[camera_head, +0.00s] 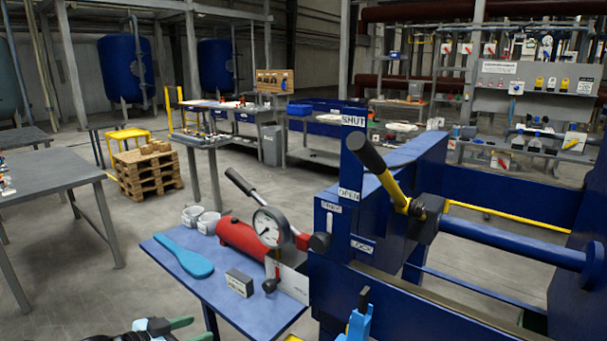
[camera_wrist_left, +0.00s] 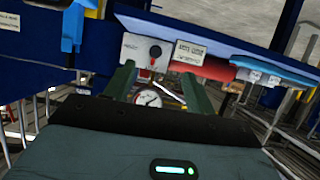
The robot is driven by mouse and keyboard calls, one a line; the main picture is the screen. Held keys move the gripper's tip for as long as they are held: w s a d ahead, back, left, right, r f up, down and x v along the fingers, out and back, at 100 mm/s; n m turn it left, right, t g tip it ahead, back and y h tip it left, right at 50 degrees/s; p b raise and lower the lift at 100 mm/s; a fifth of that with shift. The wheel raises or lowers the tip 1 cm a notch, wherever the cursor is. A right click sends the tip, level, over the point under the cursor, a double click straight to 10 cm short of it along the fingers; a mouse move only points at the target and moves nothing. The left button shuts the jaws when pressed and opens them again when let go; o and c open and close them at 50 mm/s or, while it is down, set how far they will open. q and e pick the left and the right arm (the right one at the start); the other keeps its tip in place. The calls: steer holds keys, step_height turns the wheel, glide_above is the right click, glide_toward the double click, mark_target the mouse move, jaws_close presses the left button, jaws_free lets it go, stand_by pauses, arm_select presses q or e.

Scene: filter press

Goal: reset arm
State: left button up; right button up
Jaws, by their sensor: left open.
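My left gripper (camera_head: 188,329) shows at the bottom edge of the head view, with its green fingers apart and nothing between them. In the left wrist view my left gripper (camera_wrist_left: 158,86) is also open and empty, and the blue bench and pump gear appear beyond its fingers. The blue press (camera_head: 330,240) stands to its right, with a yellow lever with a black grip (camera_head: 385,175) tilted up to the left, near the SHUT and OPEN labels. My right gripper is not in view.
A grey table (camera_head: 50,172) stands at the left. Open floor lies between.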

arm_select(q)
steer(key=s+d+f+h, duration=0.1)
steer(key=s+d+f, duration=0.4)
steer(key=s+d, duration=0.35)
steer(key=s+d+f+h, duration=0.1)
steer(key=s+d+f, duration=0.5)
steer(key=s+d, duration=0.25)
steer(key=s+a+f+n+g+y, duration=0.1)
steer(key=s+a+f+n+y, duration=0.1)
steer(key=s+a+f+y, duration=0.2)
steer(key=s+a+f+n+g+y+p, duration=0.1)
steer(key=s+a+f+n+y, duration=0.2)
steer(key=s, duration=1.6)
steer(key=a+f+y, duration=0.1)
steer(key=a+f, duration=0.3)
steer(key=a, duration=0.2)
steer(key=shift+a+p, duration=0.3)
steer(key=shift+a, duration=0.1)
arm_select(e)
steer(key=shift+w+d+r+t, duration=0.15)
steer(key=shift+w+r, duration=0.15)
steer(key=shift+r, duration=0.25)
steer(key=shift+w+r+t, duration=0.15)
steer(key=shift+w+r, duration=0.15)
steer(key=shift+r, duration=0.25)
